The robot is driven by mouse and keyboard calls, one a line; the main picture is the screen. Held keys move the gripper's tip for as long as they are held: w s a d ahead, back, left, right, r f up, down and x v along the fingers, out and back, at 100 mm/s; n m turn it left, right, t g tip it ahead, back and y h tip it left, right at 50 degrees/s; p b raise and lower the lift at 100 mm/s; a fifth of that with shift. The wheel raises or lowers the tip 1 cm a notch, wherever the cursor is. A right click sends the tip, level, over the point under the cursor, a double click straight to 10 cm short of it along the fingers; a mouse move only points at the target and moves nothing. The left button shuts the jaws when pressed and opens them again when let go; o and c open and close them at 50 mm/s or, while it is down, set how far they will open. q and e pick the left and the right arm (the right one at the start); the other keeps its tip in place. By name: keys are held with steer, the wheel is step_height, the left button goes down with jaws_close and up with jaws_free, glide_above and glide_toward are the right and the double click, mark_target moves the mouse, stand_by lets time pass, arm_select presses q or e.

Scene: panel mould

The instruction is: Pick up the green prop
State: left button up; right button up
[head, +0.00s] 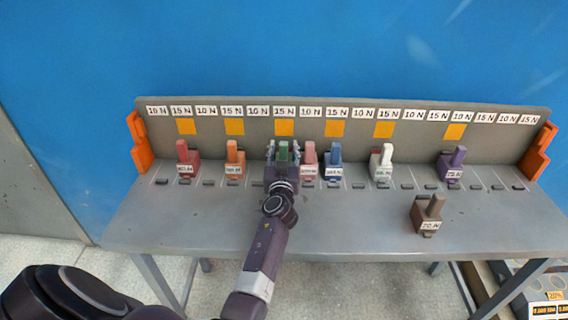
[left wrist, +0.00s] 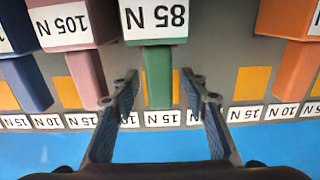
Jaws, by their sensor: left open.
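The green prop (head: 283,148) stands in the row on the grey bench, under the back panel. In the left wrist view its green handle (left wrist: 158,82) shows below a white label reading 85 N. My left gripper (left wrist: 160,78) is open, with one finger on each side of the green handle and a visible gap on both sides. In the head view the left gripper (head: 284,152) covers most of the prop's lower body. My right gripper is not in view.
The pink prop (head: 309,153) stands close to the right, then a blue prop (head: 334,153). An orange prop (head: 235,152) is to the left. White (head: 382,158) and purple (head: 456,158) props stand farther right. A brown prop (head: 434,208) stands nearer the front edge.

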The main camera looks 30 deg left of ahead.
arm_select(q)
steer(key=shift+w+a, duration=0.15)
steer(key=shift+w, duration=0.1)
steer(key=shift+c, duration=0.6)
jaws_close()
steer(key=shift+r, duration=0.1)
